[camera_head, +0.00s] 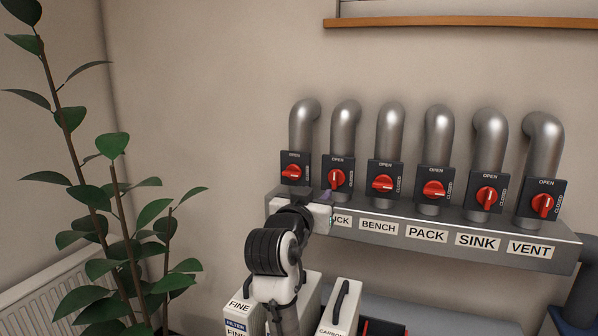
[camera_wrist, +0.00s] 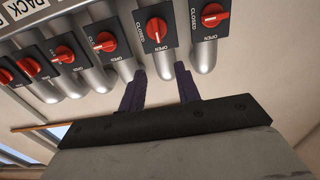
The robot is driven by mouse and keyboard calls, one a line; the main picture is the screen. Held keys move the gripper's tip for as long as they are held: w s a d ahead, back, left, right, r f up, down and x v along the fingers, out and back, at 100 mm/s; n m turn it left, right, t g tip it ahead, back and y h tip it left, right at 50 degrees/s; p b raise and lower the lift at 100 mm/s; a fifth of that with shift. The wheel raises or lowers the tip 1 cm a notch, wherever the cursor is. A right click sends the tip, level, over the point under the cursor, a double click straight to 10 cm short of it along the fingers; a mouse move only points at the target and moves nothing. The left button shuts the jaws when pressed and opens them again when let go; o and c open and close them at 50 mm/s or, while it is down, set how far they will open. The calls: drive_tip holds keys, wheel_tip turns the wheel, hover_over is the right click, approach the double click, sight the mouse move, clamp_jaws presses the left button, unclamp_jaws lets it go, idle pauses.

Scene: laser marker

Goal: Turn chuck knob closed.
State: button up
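The chuck knob (camera_head: 337,178) is the second red knob from the left in the head view, on a dark plate above a partly covered label (camera_head: 340,220) reading "UCK". In the wrist view, the same knob (camera_wrist: 157,30) is upright, its white mark toward the word OPEN; CLOSED is on the plate's side. My gripper (camera_head: 327,194) is in front of the panel's left end, just below this knob. In the wrist view, my gripper (camera_wrist: 161,72) has its two dark fingers apart with nothing between them. The knob lies beyond the tips, roughly in line with the gap; no contact is visible.
Similar red knobs stand close on either side: the leftmost knob (camera_head: 292,172) and the bench knob (camera_head: 382,183). Metal pipes rise behind them from a grey ledge (camera_head: 400,233). A plant (camera_head: 110,240) stands left. Filter boxes (camera_head: 340,310) stand below.

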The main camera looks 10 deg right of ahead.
sight(334, 174)
drive_tip(key=p+x, duration=0.4)
drive_tip(key=x, duration=1)
drive_tip(key=shift+s, duration=0.1)
drive_tip(key=shift+c, duration=0.3)
clamp_jaws()
